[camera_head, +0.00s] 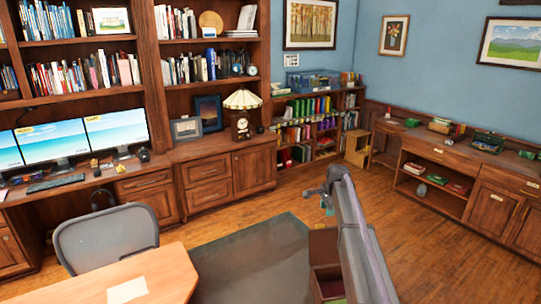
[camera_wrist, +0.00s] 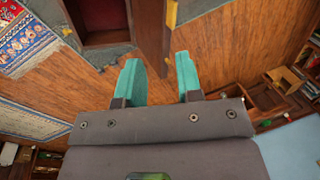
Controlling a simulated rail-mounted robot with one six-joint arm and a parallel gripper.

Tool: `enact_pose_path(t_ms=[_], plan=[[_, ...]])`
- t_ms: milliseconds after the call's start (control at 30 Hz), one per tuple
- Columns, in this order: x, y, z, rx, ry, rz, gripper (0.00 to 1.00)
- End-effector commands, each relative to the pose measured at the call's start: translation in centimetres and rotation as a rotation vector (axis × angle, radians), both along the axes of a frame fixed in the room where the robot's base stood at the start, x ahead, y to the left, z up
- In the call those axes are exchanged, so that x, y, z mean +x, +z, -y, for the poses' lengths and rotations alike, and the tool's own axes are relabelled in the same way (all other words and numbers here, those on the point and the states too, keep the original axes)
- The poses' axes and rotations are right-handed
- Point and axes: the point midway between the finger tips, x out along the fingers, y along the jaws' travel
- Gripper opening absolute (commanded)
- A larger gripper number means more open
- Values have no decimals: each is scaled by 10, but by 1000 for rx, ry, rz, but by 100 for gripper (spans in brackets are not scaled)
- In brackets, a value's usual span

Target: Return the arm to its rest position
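Neither finger appears to touch anything.
A wooden box (camera_head: 323,248) stands beside my arm. A desk (camera_head: 150,284) and a grey chair (camera_head: 105,238) are at the lower left. Bookcases (camera_head: 209,92) line the back, and low cabinets (camera_head: 487,213) the right. Wood floor (camera_head: 420,240) is clear at right.

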Motion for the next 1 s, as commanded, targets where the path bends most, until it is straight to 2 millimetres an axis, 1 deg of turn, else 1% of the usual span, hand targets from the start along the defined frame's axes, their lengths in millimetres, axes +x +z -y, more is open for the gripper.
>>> enact_pose_path(t_ms=[67,100,167,200,267,300,367,400,500,533,567,600,767,1000], plan=[[-61,-5,-11,-55,258,-29,33],[-101,-15,-23,-83,414,-47,33],[-160,-35,-43,-115,629,-71,33],[-197,-47,-56,-131,761,-86,33],[-252,-66,-75,-151,937,-106,33],[-288,-79,-87,-160,1041,-118,33],[-336,-97,-102,-168,1163,-132,33],[-364,-108,-111,-172,1221,-140,33],[-411,-132,-127,-178,1274,-150,33],[-419,-138,-131,-179,1283,-149,33],[-421,-143,-135,-180,1291,-149,33],[-418,-145,-137,-181,1298,-147,33],[-414,-139,-140,-182,1301,-146,33],[-414,-139,-139,-181,1300,-145,33]])
